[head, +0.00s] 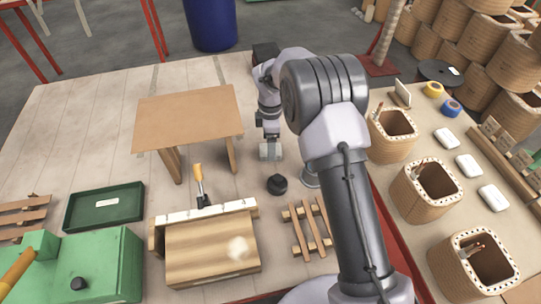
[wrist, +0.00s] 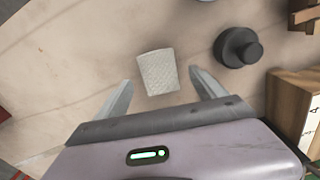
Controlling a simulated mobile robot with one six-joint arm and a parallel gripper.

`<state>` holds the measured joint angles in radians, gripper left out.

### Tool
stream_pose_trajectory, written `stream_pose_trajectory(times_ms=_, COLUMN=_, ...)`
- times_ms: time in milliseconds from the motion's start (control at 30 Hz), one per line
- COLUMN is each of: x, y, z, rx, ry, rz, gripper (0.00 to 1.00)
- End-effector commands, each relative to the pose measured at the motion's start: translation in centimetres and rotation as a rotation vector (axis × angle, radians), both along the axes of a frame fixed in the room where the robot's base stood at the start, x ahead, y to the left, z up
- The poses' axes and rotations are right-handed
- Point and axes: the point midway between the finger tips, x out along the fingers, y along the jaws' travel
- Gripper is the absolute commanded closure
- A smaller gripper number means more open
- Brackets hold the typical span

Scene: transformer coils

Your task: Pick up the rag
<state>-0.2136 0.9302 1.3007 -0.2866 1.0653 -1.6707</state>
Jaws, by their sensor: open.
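A pale, textured rag (wrist: 157,72) lies flat on the table in the wrist view. It shows between and slightly beyond the two fingertips of my gripper (wrist: 161,77), which are spread wide. Nothing is held between them, and the rag looks apart from both fingers. In the head view my gripper (head: 269,149) points down over the table beyond the black knob-shaped piece. There I cannot tell the rag apart from the light grey end of the gripper.
The black knob-shaped piece (head: 277,184) stands close by; it also shows in the wrist view (wrist: 237,50). A wooden box (head: 212,250), a slatted wooden rack (head: 307,226) and a small brown table (head: 188,115) surround the spot. Coils (head: 391,133) stand at right.

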Motion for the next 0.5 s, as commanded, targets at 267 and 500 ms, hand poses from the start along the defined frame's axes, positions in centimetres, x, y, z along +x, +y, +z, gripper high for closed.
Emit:
stream_pose_trajectory(times_ms=267, x=0.0, y=0.0, z=-2.9, rx=0.001, ry=-0.001, rz=-0.001, gripper=0.20)
stream_pose_trajectory(times_ms=500, x=0.0, y=0.0, z=-2.9, rx=0.001, ry=0.000, rz=-0.001, gripper=0.57)
